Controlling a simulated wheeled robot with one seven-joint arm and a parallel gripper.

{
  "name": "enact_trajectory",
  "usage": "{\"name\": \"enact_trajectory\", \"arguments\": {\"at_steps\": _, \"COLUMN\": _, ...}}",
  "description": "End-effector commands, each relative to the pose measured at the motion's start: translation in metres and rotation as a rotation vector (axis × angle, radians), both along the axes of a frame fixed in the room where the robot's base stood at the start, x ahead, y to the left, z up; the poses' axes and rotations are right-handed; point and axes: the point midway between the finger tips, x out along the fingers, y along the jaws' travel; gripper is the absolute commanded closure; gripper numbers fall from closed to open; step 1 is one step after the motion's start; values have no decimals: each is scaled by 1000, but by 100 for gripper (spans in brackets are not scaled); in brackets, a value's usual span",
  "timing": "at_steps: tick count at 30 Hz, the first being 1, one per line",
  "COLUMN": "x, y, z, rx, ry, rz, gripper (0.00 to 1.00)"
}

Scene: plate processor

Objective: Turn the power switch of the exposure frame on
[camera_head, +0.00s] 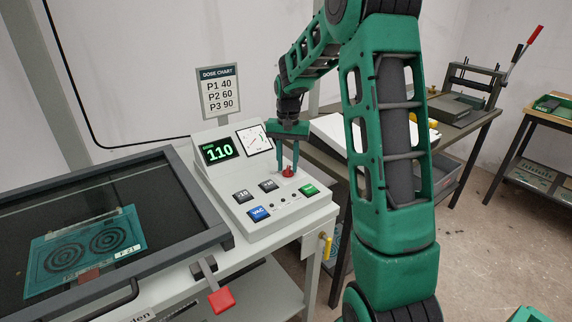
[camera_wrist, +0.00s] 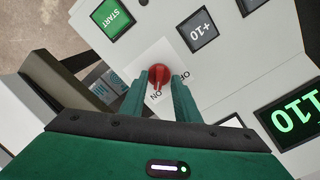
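The power switch is a red rotary knob (camera_head: 288,171) on a light plate on the sloped grey control console (camera_head: 237,222). In the wrist view the red knob (camera_wrist: 158,73) has a pale pointer mark on the side towards the upside-down ON label. My gripper (camera_head: 287,168) points down over the knob. In the wrist view my gripper's fingers (camera_wrist: 159,82) stand apart on either side of the knob, very close to it. I cannot make out firm contact. The green display (camera_head: 219,150) is lit and reads 110.
Beside the knob are a green START button (camera_head: 308,189), dark buttons and a blue VAC button (camera_head: 258,213). The glass frame (camera_head: 175,255) with a teal plate lies left. A dose chart (camera_head: 219,92) stands behind the console. A table with a press is at the back right.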

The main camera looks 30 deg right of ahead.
Motion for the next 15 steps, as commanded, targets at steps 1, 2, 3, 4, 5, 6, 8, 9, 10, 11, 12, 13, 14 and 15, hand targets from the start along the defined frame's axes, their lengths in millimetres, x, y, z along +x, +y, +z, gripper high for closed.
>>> {"name": "enact_trajectory", "arguments": {"at_steps": 1, "x": 0, "y": 0, "z": 1, "rx": 0, "ry": 0, "rz": 0, "gripper": 71}}
{"name": "enact_trajectory", "arguments": {"at_steps": 2, "x": 0, "y": 0, "z": 2, "rx": 0, "ry": 0, "rz": 0, "gripper": 71}}
{"name": "enact_trajectory", "arguments": {"at_steps": 3, "x": 0, "y": 0, "z": 4, "rx": -1, "ry": 1, "rz": -1, "gripper": 71}}
{"name": "enact_trajectory", "arguments": {"at_steps": 4, "x": 0, "y": 0, "z": 6, "rx": 0, "ry": 0, "rz": -1, "gripper": 71}}
{"name": "enact_trajectory", "arguments": {"at_steps": 5, "x": 0, "y": 0, "z": 9, "rx": -1, "ry": -1, "rz": -1, "gripper": 71}}
{"name": "enact_trajectory", "arguments": {"at_steps": 6, "x": 0, "y": 0, "z": 14, "rx": -1, "ry": -1, "rz": -1, "gripper": 71}}
{"name": "enact_trajectory", "arguments": {"at_steps": 8, "x": 1, "y": 0, "z": 24, "rx": -1, "ry": -1, "rz": 0, "gripper": 71}}
{"name": "enact_trajectory", "arguments": {"at_steps": 9, "x": 1, "y": 0, "z": 32, "rx": -1, "ry": -3, "rz": 0, "gripper": 71}}
{"name": "enact_trajectory", "arguments": {"at_steps": 10, "x": 1, "y": 0, "z": 38, "rx": -1, "ry": -3, "rz": 0, "gripper": 71}}
{"name": "enact_trajectory", "arguments": {"at_steps": 11, "x": 1, "y": 0, "z": 43, "rx": -1, "ry": -3, "rz": 0, "gripper": 71}}
{"name": "enact_trajectory", "arguments": {"at_steps": 12, "x": 1, "y": 0, "z": 51, "rx": -1, "ry": -3, "rz": 0, "gripper": 71}}
{"name": "enact_trajectory", "arguments": {"at_steps": 13, "x": 1, "y": 0, "z": 57, "rx": -1, "ry": -3, "rz": 0, "gripper": 71}}
{"name": "enact_trajectory", "arguments": {"at_steps": 14, "x": 1, "y": 0, "z": 63, "rx": -1, "ry": -3, "rz": 0, "gripper": 71}}
{"name": "enact_trajectory", "arguments": {"at_steps": 15, "x": 2, "y": 0, "z": 70, "rx": -2, "ry": -4, "rz": 0, "gripper": 71}}
